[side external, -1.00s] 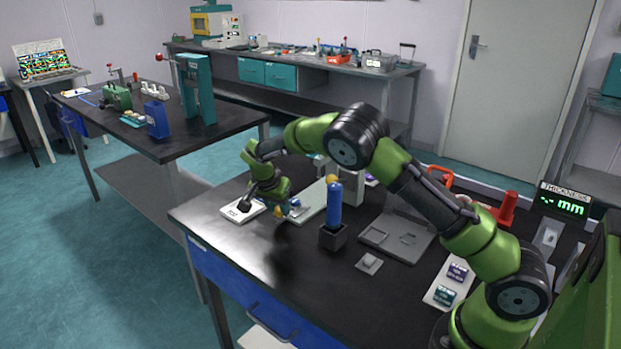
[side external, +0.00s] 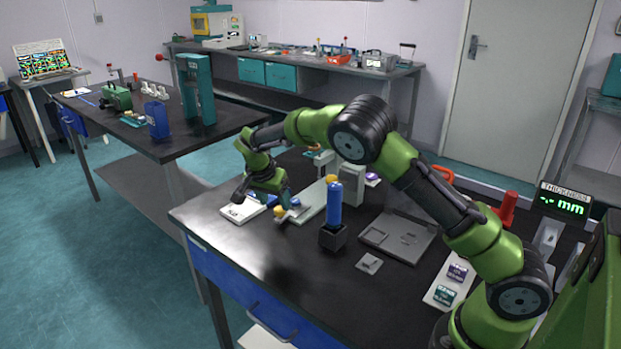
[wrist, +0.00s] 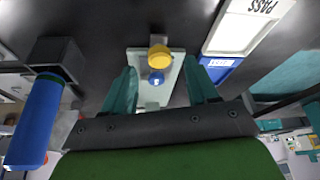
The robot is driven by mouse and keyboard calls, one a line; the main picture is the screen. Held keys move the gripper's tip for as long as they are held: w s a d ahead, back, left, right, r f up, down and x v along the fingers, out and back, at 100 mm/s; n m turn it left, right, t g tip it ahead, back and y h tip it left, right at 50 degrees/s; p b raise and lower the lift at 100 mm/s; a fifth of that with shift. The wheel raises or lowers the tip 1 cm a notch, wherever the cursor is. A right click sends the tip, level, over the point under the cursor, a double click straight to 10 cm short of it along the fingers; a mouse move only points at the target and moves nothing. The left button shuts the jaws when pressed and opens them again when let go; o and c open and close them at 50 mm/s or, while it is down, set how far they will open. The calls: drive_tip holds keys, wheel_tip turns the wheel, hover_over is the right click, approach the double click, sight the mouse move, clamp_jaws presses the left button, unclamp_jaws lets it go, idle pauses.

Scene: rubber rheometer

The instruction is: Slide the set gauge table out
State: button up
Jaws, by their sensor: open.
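A pale grey-green table plate (side external: 314,204), which I take for the set gauge table, lies on the bench beneath an upright pale block. The yellow knob also shows in the side view (side external: 280,211). My gripper (wrist: 161,80) is open, its two teal fingers apart on either side of the plate. Nothing is held. In the side view my gripper (side external: 282,196) is just beside the knob; whether it touches anything cannot be told.
A white tray marked PASS (wrist: 239,27), with a blue-labelled part beside it, lies near one finger. A blue cylinder in a dark holder (side external: 333,237) stands to the right of the plate. The bench's front middle (side external: 285,260) is clear.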

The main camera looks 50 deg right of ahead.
drive_tip(key=v, duration=1.3)
drive_tip(key=shift+r, duration=0.2)
drive_tip(key=s+a+r+n+t+y, duration=0.1)
drive_tip(key=s+n+t+y, duration=0.1)
drive_tip(key=s, duration=0.8)
drive_tip(key=s+a+r+n+t+y, duration=0.1)
drive_tip(key=s+r+n+t+y, duration=0.1)
drive_tip(key=s+n, duration=0.3)
drive_tip(key=s+a+r+n+t+y, duration=0.1)
drive_tip(key=s+n, duration=0.3)
drive_tip(key=s, duration=1)
drive_tip(key=shift+s+a+r+t+y, duration=0.35)
drive_tip(key=shift+r+t+y, duration=0.2)
drive_tip(key=shift+y, duration=0.15)
